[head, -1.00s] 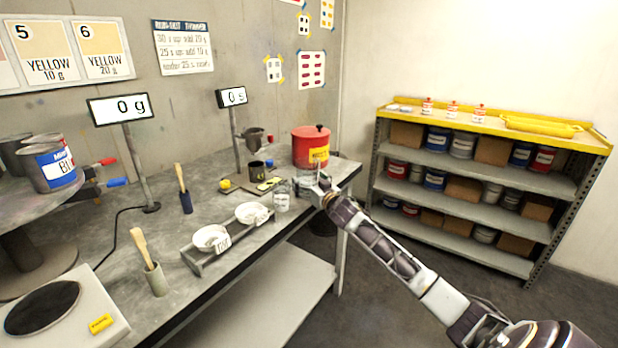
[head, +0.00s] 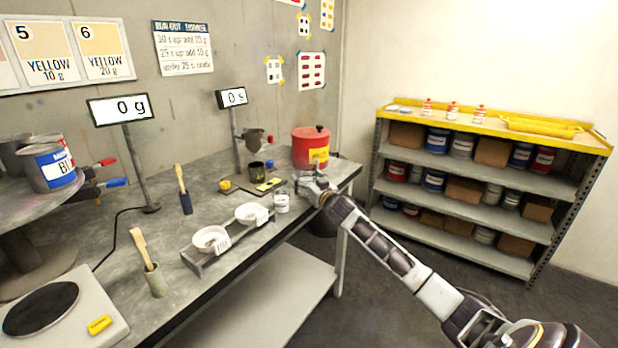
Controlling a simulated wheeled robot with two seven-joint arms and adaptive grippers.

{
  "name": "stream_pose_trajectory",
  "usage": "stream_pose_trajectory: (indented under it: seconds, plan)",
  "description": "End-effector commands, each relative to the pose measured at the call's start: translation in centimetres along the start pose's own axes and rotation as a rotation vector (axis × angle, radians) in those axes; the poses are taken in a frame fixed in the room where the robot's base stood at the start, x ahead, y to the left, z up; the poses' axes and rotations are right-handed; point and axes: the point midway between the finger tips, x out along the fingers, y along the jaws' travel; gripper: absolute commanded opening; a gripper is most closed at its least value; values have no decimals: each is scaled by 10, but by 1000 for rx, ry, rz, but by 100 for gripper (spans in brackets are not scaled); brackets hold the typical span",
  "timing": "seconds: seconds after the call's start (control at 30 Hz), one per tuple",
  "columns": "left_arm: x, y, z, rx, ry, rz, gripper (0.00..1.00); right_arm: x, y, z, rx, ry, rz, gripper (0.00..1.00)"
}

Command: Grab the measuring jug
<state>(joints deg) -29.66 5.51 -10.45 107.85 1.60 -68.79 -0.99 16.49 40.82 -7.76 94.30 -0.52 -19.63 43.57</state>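My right gripper (head: 310,182) is over the far right part of the bench, in front of the red pot (head: 311,148). A pale, clear shape shows at its fingers and may be the measuring jug, but it is too small and too covered to be sure. I cannot tell whether the fingers are open or shut on it. A small white labelled container (head: 281,203) stands just left of the gripper. A dark cup (head: 257,171) stands further back to the left. My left gripper is not in view.
A rack with two white bowls (head: 211,240) stands at the bench's front edge. Brush holders (head: 156,281), a scale (head: 42,308) and a display post (head: 139,165) stand to the left. A shelf of cans (head: 475,185) is at the right.

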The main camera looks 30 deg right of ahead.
Motion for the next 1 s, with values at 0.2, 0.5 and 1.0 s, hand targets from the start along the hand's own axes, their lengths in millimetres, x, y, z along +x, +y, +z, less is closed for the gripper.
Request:
stream_pose_trajectory:
  seconds: [0.2,0.5,1.0]
  plan:
    - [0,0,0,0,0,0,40,0,0,0,0,0,0,42]
    - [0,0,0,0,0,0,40,0,0,-1,0,1,0,36]
    - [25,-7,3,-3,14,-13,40,0,-1,-37,0,3,0,36]
